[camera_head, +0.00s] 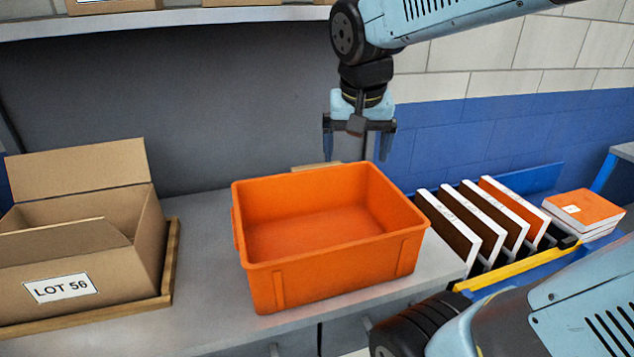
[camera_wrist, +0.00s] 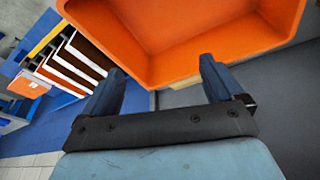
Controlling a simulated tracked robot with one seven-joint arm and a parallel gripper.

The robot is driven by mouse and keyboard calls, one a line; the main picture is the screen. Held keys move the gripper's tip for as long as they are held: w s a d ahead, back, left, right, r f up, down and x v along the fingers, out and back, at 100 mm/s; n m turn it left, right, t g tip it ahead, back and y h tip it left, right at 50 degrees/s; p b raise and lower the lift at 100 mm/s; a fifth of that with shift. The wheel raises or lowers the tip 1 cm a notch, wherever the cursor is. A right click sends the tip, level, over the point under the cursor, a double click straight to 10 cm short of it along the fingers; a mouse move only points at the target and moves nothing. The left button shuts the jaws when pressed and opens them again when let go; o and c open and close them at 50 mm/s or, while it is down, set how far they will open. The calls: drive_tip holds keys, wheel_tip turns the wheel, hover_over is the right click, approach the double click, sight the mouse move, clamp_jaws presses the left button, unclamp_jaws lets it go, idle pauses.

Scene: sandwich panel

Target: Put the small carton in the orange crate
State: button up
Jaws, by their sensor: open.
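The orange crate (camera_head: 330,277) stands on the grey bench and looks empty inside. It also fills the top of the wrist view (camera_wrist: 170,68). Behind its back rim a thin tan strip (camera_head: 316,166) shows, which looks like the top of the small carton; the rest is hidden by the crate. My gripper (camera_head: 356,156) is open and empty, pointing down above the crate's back rim, a little right of the tan strip. In the wrist view its two blue fingers are spread, with a small tan patch (camera_wrist: 184,82) beside the right finger, partly hidden.
A large open cardboard box (camera_head: 80,235) marked LOT 56 sits on a wooden tray at left. A blue rack of panels (camera_head: 490,215) and an orange-topped stack (camera_head: 583,210) stand at right. A shelf (camera_head: 200,17) with boxes runs overhead. Bench between box and crate is clear.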

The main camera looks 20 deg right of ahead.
drive_tip(key=shift+o, duration=0.4)
drive_tip(key=w+f+m+g+h, duration=0.1)
drive_tip(key=w+m+g+h, duration=0.1)
drive_tip(key=w+m, duration=0.2)
drive_tip(key=w+a, duration=0.1)
drive_tip(key=w, duration=0.2)
drive_tip(key=shift+f, duration=0.4)
drive_tip(key=m+g+h, duration=0.1)
drive_tip(key=m+h, duration=0.8)
drive_tip(key=m, duration=0.1)
approach(314, 168)
drive_tip(key=x, duration=0.9)
drive_tip(key=shift+s+d+f, duration=0.15)
drive_tip(key=shift+s+d, duration=0.2)
drive_tip(key=shift+d, duration=0.05)
drive_tip(key=c, duration=1.2)
